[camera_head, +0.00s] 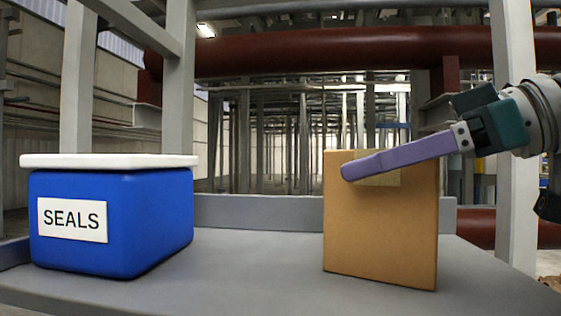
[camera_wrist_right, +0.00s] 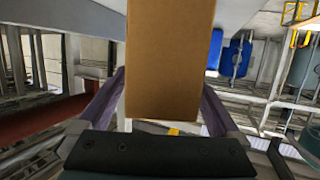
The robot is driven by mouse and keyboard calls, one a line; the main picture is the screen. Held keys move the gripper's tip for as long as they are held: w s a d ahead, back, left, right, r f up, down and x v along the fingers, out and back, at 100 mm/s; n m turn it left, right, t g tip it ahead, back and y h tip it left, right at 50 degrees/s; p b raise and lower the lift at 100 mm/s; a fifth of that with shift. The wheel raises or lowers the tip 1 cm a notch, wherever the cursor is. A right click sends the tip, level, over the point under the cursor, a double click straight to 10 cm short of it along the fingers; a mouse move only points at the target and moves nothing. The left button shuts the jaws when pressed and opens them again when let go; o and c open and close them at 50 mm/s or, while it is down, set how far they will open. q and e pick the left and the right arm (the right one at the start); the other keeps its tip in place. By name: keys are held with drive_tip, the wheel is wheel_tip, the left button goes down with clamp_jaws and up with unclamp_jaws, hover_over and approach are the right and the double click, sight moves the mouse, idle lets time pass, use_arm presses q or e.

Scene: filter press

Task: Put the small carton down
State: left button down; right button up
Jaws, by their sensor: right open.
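The small carton (camera_head: 383,228) is a plain brown box with a paler strip near its top. It stands upright on the grey table (camera_head: 255,275), right of the middle in the head view. My right gripper (camera_head: 356,168) reaches in from the right near the carton's top. One purple finger lies across the near face; the other is hidden behind the carton. In the right wrist view the carton (camera_wrist_right: 168,60) sits between the two purple fingers, which are open around it. My left gripper is not in view.
A blue bin (camera_head: 150,215) labelled SEALS, with a white lid (camera_head: 108,161), stands on the table at the left. The tabletop between bin and carton is clear. A low grey ledge (camera_head: 255,211) runs along the back. Grey posts and a dark red pipe (camera_head: 340,50) stand behind.

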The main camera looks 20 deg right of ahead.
drive_tip(key=shift+r, duration=0.25)
drive_tip(key=v, duration=1.2)
drive_tip(key=shift+f, duration=0.1)
